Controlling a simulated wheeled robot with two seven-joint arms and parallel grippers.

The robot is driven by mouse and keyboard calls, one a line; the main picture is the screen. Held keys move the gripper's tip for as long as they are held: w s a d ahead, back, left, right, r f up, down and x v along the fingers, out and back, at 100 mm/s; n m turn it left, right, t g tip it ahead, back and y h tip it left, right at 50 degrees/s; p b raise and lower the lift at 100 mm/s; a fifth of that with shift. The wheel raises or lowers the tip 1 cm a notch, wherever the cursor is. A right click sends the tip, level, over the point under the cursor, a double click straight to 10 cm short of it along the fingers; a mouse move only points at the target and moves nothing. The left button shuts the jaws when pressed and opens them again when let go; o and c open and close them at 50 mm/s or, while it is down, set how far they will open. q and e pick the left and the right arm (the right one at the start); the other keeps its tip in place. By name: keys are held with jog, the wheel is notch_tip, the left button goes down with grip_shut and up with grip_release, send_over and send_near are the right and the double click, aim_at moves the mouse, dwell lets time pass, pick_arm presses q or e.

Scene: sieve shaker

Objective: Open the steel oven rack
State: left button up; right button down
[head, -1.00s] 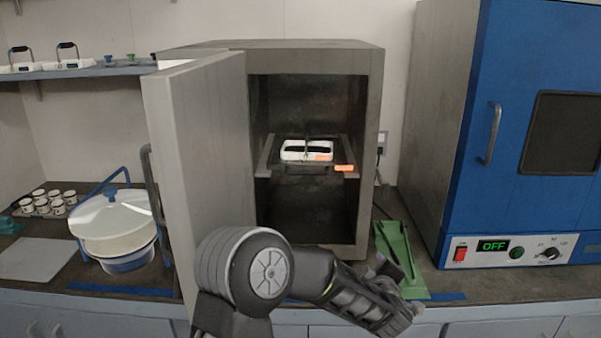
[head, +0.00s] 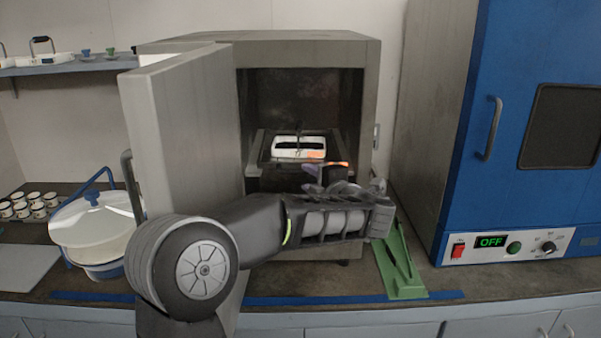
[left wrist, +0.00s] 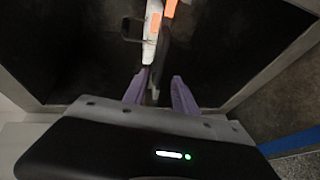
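The steel oven rack (head: 256,152) sits inside the grey oven, whose door (head: 185,135) stands open to the left. A white tray (head: 284,153) with an orange label and a thin handle rests on it. An orange tag (head: 341,164) marks the rack's front right. My left gripper (head: 330,180) is in front of the rack's front edge and hides part of it. In the left wrist view its purple fingers (left wrist: 158,88) are apart, with the white tray (left wrist: 152,30) beyond them. A dark bar lies near the fingertips; I cannot tell contact. My right gripper is out of view.
A blue oven (head: 455,130) with a lit OFF display stands at the right. A green stand (head: 400,265) is on the bench beside my left gripper. A white lidded pot (head: 95,230) and several small cups (head: 30,205) are at the left.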

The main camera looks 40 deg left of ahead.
aim_at(299, 173)
pick_arm(q)
jog(key=p+x, duration=0.1)
jog(key=x, duration=0.5)
jog(key=shift+c, duration=0.3)
grip_shut()
dwell(1.0)
